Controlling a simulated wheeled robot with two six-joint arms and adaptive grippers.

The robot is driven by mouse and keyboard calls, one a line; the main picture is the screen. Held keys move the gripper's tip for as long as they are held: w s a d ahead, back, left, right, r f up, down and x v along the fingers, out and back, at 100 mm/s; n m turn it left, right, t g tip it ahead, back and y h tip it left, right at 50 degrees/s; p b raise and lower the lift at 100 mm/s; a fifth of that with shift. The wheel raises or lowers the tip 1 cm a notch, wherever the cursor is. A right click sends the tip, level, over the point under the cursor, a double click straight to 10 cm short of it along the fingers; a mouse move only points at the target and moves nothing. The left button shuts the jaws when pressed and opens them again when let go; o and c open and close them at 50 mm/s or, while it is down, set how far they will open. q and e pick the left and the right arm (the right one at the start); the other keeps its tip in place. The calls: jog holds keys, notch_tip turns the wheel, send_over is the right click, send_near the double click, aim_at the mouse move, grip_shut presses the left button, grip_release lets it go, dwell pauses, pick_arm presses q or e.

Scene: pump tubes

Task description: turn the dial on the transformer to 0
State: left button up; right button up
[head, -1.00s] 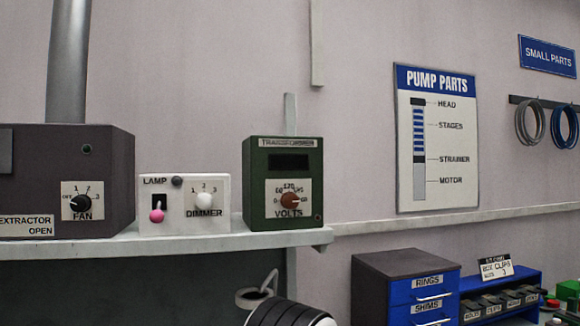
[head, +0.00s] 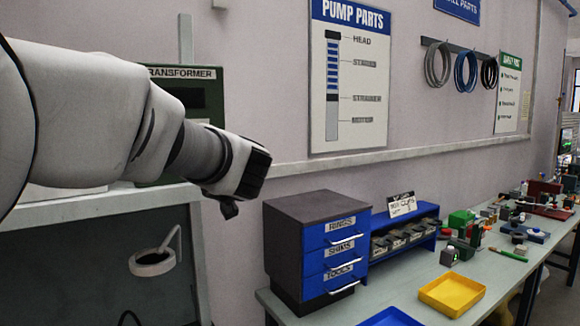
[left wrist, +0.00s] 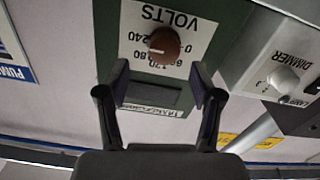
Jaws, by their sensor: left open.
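The green transformer (head: 212,108) stands at the left in the head view, mostly hidden behind my left arm, with its name label showing. In the left wrist view the transformer (left wrist: 103,45) appears upside down. Its brown round dial (left wrist: 164,45) sits on a white plate marked VOLTS, and I cannot tell exactly which number it points to. My left gripper (left wrist: 160,80) is open and empty in front of the transformer. In that view its fingertips lie just below the dial, either side of the dark display window, apart from the dial. My right gripper is not in view.
The dimmer box (left wrist: 283,85) is next to the transformer in the left wrist view. In the head view a blue drawer cabinet (head: 312,235), a parts rack and a yellow tray (head: 452,294) stand on the bench at the right.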

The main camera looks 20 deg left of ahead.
pick_arm(q)
jog(key=x, duration=0.5)
jog(key=shift+a+p, duration=0.2)
jog(key=shift+p, duration=0.2)
jog(key=shift+s+r, duration=0.1)
jog(key=shift+s, duration=0.15)
jog(key=c, duration=1.1)
jog(key=shift+c, duration=0.2)
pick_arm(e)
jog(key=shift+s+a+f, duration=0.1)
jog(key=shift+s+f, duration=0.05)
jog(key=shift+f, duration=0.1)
